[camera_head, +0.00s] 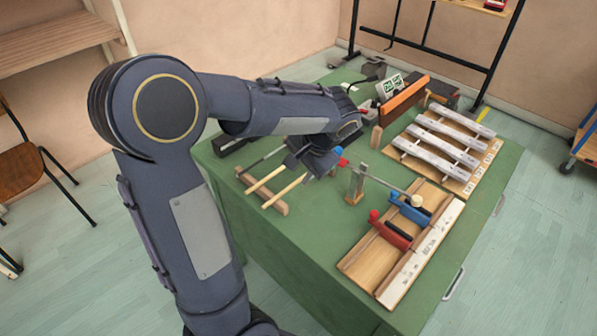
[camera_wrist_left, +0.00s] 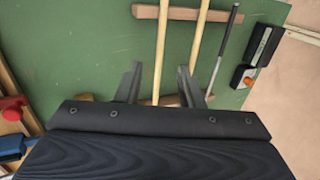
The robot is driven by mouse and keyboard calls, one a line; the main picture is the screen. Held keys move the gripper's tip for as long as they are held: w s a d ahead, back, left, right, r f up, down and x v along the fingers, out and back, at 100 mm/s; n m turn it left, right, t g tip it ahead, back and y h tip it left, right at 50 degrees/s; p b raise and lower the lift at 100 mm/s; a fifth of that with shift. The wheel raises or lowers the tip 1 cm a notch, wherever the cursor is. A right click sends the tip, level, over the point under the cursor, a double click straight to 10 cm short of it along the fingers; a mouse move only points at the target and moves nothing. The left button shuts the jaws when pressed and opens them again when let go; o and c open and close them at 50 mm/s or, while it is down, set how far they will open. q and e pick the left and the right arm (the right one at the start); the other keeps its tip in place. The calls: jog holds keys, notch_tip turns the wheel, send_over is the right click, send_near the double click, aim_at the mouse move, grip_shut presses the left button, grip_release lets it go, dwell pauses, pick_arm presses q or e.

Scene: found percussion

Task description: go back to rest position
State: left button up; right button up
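My left arm comes in from the left in the head view, and its gripper (camera_head: 318,165) is above the green table. In the left wrist view the two dark fingers (camera_wrist_left: 160,84) are spread apart with nothing held between them. Beyond them, two pale wooden sticks (camera_wrist_left: 161,50) and a metal rod (camera_wrist_left: 224,45) lie on a wooden rack (camera_wrist_left: 180,13). In the head view the rack (camera_head: 277,207) is at the table's left side, just left of the gripper. My right gripper is in neither view.
A stand with a stick (camera_head: 356,187) stands near the gripper. An orange-brown block (camera_head: 403,99) is behind.

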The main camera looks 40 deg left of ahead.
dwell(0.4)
pick_arm(q)
jog(key=s+d+r+n+t+h+p, duration=0.1)
jog(key=s+d+r+t+h+p, duration=0.1)
jog(key=s+d+r+h+p, duration=0.2)
jog(key=s+d+r+n+t+h+p, duration=0.1)
jog(key=s+d+r+t+h+p, duration=0.2)
jog(key=s+d+r, duration=0.3)
jog(key=s+d+h+p, duration=0.1)
jog(key=s+d, duration=0.3)
jog(key=s, duration=0.3)
jog(key=shift+d+n, duration=0.15)
jog(key=shift+n, duration=0.25)
jog(key=shift+r+t, duration=0.1)
jog(key=shift+t, duration=0.2)
dwell(0.4)
